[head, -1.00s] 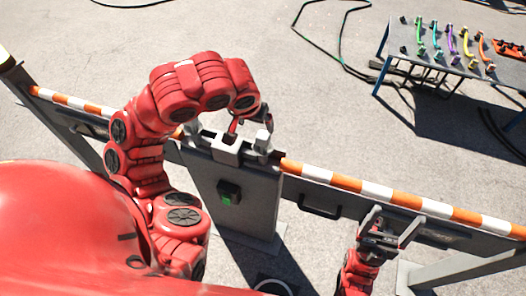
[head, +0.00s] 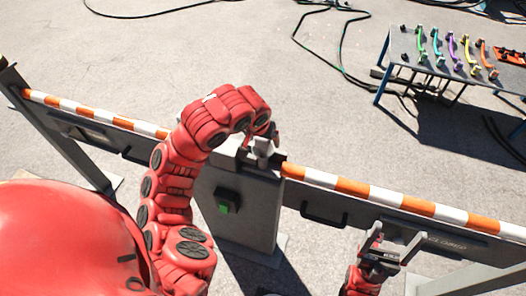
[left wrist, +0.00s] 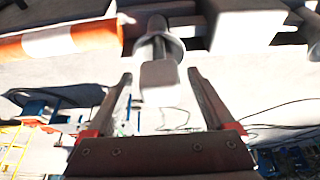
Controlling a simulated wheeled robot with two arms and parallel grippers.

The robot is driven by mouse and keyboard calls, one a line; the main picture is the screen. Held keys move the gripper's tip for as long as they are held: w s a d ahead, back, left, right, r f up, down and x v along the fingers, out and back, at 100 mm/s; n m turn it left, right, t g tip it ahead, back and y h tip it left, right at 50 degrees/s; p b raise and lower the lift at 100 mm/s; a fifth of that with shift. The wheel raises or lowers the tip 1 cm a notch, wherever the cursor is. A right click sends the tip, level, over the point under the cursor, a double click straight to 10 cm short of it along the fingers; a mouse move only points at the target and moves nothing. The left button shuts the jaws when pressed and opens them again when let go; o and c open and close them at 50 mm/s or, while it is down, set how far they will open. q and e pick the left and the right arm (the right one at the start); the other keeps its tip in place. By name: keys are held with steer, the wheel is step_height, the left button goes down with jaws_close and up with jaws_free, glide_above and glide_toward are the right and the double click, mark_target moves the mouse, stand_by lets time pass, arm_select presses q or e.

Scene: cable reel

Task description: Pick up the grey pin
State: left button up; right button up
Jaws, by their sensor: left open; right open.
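The grey pin (left wrist: 158,72) shows in the left wrist view with a round collar, a short shaft and a blocky end. Its end lies between the fingertips of my left gripper (left wrist: 160,77), which is open, with a gap on each side. In the head view the grey pin (head: 263,147) is on top of the grey post, partly hidden by my left gripper (head: 260,140). My right gripper (head: 398,240) is open and empty in front of the barrier at the lower right.
A table (head: 400,52) with several coloured handles stands at the far right. Cables lie on open ground behind.

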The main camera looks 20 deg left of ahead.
arm_select(q)
jaws_close()
stand_by(0.4)
